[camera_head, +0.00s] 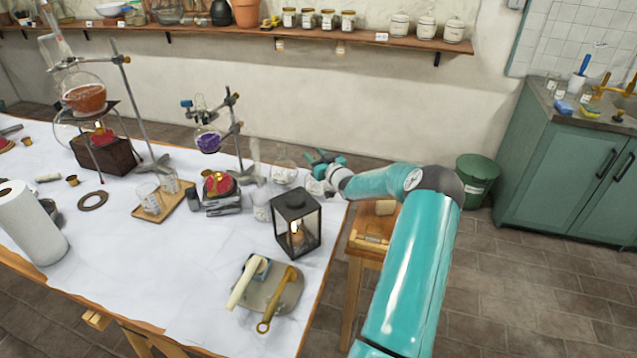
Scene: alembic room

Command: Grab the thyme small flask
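My gripper (322,161) is at the table's far right corner, at the end of my teal arm. Its fingers are small and partly overlapped, so I cannot tell whether they are open or shut. A small clear glass flask (284,171) stands just left of it, apart from it as far as I can see. A pale vessel (315,186) shows just below the gripper, partly hidden by it. A clear bottle (261,207) stands nearer, left of the lantern. No label is readable, so I cannot tell which one is thyme.
A black lantern (297,224) stands in front of the gripper. A stand with a purple flask (208,141) and a red burner (218,184) are to the left. A wooden stool (372,241) stands beside the table.

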